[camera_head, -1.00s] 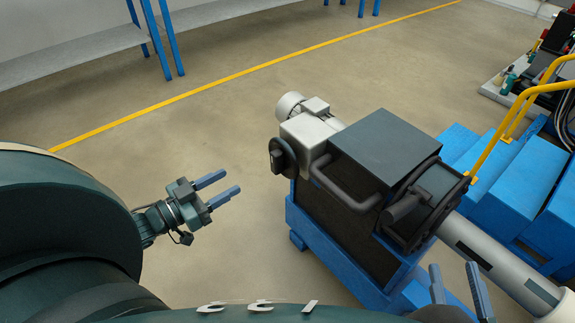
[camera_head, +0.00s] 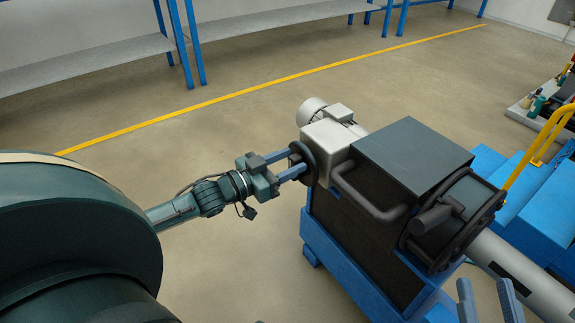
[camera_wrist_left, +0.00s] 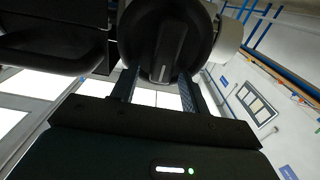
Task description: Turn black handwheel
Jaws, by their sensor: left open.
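The black handwheel (camera_head: 303,162) is on the left side of the grey gearbox housing at the winder's upper left. My left gripper (camera_head: 292,168) is open, with its blue fingers reaching up to the handwheel. In the left wrist view the handwheel (camera_wrist_left: 140,30) fills the top, and its black grip bar (camera_wrist_left: 168,48) lies between the two fingertips, in line with the gap (camera_wrist_left: 160,80). I cannot tell whether the fingers touch it. My right gripper (camera_head: 484,298) shows only by its blue fingertips at the bottom right, apart from each other and empty.
The winder's dark box (camera_head: 412,155) with a curved black handle (camera_head: 370,200) stands on a blue base right of my left gripper. Blue steps with a yellow rail (camera_head: 540,140) are at the right. The floor left of the machine is clear.

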